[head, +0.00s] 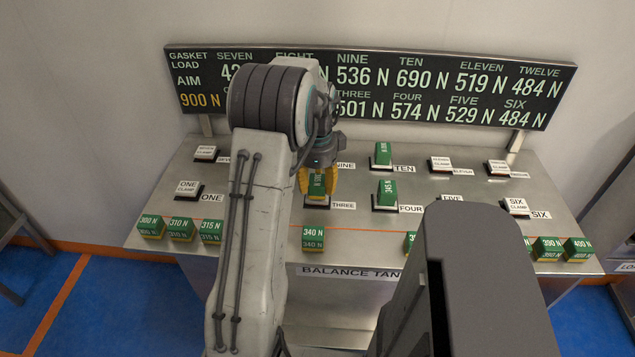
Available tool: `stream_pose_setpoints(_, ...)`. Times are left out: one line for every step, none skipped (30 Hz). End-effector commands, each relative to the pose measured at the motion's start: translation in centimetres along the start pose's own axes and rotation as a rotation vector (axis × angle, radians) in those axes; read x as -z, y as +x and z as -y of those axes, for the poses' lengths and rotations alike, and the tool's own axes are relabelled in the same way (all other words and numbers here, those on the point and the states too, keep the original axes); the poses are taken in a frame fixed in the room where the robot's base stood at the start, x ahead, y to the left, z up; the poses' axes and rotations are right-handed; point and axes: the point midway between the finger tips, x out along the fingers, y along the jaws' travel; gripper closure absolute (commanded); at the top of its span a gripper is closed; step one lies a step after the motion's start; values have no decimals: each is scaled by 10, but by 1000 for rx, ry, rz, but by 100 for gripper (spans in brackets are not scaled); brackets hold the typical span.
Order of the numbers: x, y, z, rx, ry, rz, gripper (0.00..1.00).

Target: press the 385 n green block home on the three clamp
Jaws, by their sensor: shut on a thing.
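My gripper (317,184), with yellow fingers, is shut on a green block (316,190) at the three clamp, which carries the label THREE (343,206). The block looks upright, but its printed value is too small and too covered to read. The three clamp (317,204) is a low dark and white base just under the block. From this view I cannot tell whether the block is fully seated in it.
Green blocks stand on the ten clamp (382,165) and the four clamp (385,207). Several loose blocks, such as the 340 N block (313,238), line the bench's front edge. The board (450,88) stands behind. My arm hides the left middle of the bench.

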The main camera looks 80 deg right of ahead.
Motion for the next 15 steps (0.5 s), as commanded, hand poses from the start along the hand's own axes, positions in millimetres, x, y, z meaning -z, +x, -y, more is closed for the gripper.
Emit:
stream_pose_setpoints(0,1,0,0,0,0,90)
stream_pose_setpoints(0,2,0,0,0,0,90)
stream_pose_setpoints(0,3,0,0,0,0,90)
stream_pose_setpoints(0,3,0,0,0,0,90)
stream_pose_setpoints(0,4,0,0,0,0,90)
stream_pose_setpoints(0,5,0,0,0,0,90)
stream_pose_setpoints(0,6,0,0,0,0,90)
stream_pose_setpoints(0,6,0,0,0,0,90)
stream_pose_setpoints(0,7,0,0,0,0,90)
stream_pose_setpoints(0,8,0,0,0,0,90)
stream_pose_setpoints(0,8,0,0,0,0,90)
stream_pose_setpoints(0,10,0,-1,0,0,90)
stream_pose_setpoints(0,10,0,-1,0,0,90)
stream_pose_setpoints(0,11,0,-1,0,0,90)
stream_pose_setpoints(0,12,0,-1,0,0,90)
